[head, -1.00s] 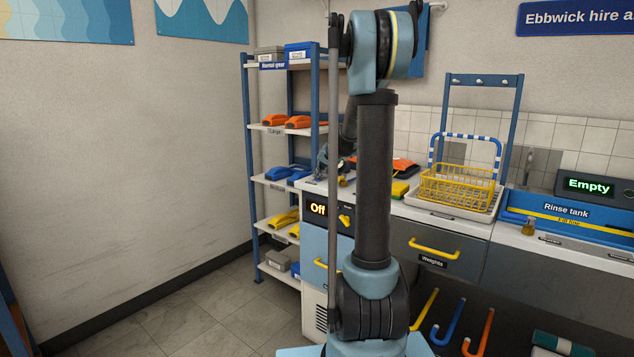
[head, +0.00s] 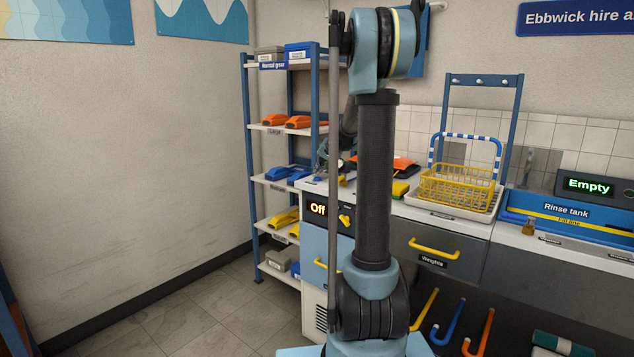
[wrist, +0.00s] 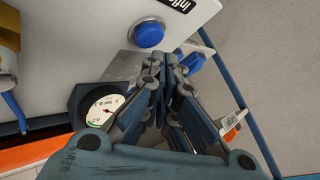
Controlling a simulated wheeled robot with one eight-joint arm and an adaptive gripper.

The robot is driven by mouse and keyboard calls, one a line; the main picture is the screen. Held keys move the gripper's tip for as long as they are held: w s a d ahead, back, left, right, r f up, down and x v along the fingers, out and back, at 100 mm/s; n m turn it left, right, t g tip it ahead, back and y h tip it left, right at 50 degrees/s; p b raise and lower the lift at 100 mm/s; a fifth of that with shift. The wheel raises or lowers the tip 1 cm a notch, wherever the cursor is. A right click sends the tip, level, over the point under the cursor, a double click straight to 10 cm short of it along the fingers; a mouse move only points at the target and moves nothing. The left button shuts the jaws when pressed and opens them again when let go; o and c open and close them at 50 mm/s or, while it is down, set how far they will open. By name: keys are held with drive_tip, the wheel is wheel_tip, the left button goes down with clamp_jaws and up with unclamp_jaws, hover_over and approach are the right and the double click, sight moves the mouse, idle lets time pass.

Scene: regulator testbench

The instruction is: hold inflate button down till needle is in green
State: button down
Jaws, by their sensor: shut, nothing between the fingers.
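In the wrist view the round blue inflate button (wrist: 148,35) sits in a metal ring on a pale panel, beside a partly cut-off "Infl" label (wrist: 178,4). My gripper (wrist: 174,66) is shut and empty. Its fingertips appear below and right of the button in the picture, apart from it. A white dial gauge (wrist: 103,110) in a dark housing lies left of the fingers. It has a red needle and a green band near its lower left edge; I cannot tell exactly where the needle points. In the head view my gripper (head: 322,158) is small and partly hidden by my arm.
A rental shelf (head: 248,160) with orange, blue and yellow gear stands left of the bench. A yellow basket (head: 458,186) sits on the counter to the right. The bench display (head: 317,208) reads "Off". The floor in front of the shelf is clear.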

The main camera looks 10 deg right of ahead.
drive_tip(key=shift+r, duration=2.55)
drive_tip(key=shift+s, duration=0.15)
drive_tip(key=n+g, duration=0.2)
approach(320, 178)
drive_tip(key=s+a, duration=0.5)
drive_tip(key=s, duration=0.4)
drive_tip(key=s+f+n+g+h, duration=0.1)
drive_tip(key=s+f, duration=0.5)
drive_tip(key=s, duration=0.6)
drive_tip(key=s+d+f+n+g+h, duration=0.1)
drive_tip(key=s+f, duration=0.5)
drive_tip(key=s, duration=0.6)
drive_tip(key=s+f+n+g+h, duration=0.1)
drive_tip(key=s+f+g, duration=0.1)
drive_tip(key=s+f, duration=0.5)
drive_tip(key=s, duration=0.5)
drive_tip(key=shift+s+d, duration=0.35)
drive_tip(key=shift+s, duration=0.05)
drive_tip(key=shift+w, duration=0.1)
